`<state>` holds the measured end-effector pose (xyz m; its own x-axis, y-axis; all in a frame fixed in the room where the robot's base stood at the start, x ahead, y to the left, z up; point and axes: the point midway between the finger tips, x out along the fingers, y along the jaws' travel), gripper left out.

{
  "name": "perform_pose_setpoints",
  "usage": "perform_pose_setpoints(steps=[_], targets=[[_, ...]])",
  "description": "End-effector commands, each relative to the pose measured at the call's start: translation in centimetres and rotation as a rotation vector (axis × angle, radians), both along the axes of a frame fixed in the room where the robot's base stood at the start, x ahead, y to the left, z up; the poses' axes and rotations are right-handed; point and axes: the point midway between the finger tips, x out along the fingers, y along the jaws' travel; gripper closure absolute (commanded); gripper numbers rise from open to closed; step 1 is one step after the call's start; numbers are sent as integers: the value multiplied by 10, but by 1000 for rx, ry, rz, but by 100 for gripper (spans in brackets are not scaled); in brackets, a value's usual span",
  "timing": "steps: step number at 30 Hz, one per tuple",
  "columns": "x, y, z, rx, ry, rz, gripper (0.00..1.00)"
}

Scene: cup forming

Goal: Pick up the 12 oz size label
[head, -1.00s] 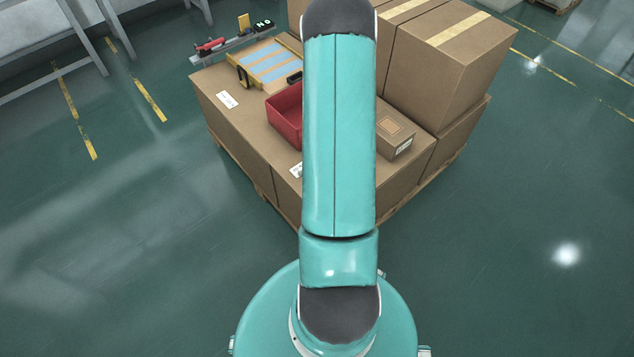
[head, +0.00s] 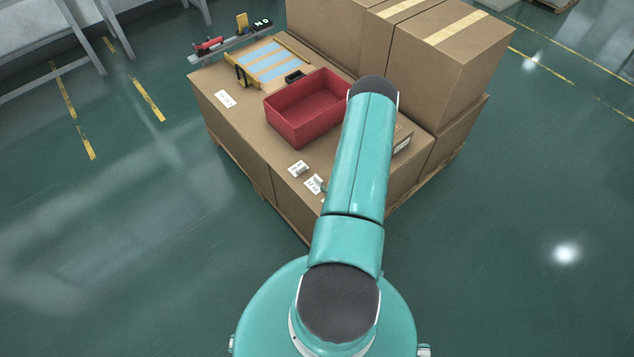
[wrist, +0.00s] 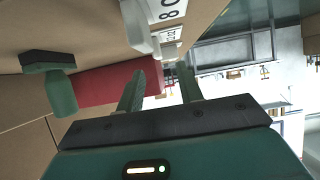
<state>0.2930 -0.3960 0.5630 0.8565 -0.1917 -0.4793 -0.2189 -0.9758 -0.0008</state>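Small white size labels lie on the front left of the carton top in the head view: one label (head: 298,168), another (head: 314,184), and part of a third at the arm's edge. In the wrist view, the nearest label (wrist: 166,10) reads like "8 O", cut off by the frame edge, with further labels (wrist: 167,36) behind it. I cannot tell which is 12 oz. My gripper (wrist: 160,75) has its two green fingers apart with nothing visible between them. In the wrist view the labels appear just above the fingertips. The arm hides the gripper in the head view.
A red open bin (head: 305,112) stands on the carton top; its side (wrist: 95,88) shows in the wrist view. A dark green knob-like part (wrist: 60,92) is left of the fingers. Tall cartons (head: 445,60) rise at the back right. A yellow-framed case (head: 268,62) lies behind the bin.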

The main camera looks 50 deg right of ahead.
Motion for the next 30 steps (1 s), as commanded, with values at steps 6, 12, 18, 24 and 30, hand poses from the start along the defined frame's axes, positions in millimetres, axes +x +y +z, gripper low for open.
perform_pose_setpoints(steps=[6, 12, 18, 24, 30], targets=[[16, -4, -9, 0, 0, -1, 64], [42, -14, -17, -2, -1, 1, 64], [59, -18, -27, -2, -1, 0, 64], [60, -19, -27, 0, 0, -1, 64], [60, -19, -27, -1, 0, 0, 99]])
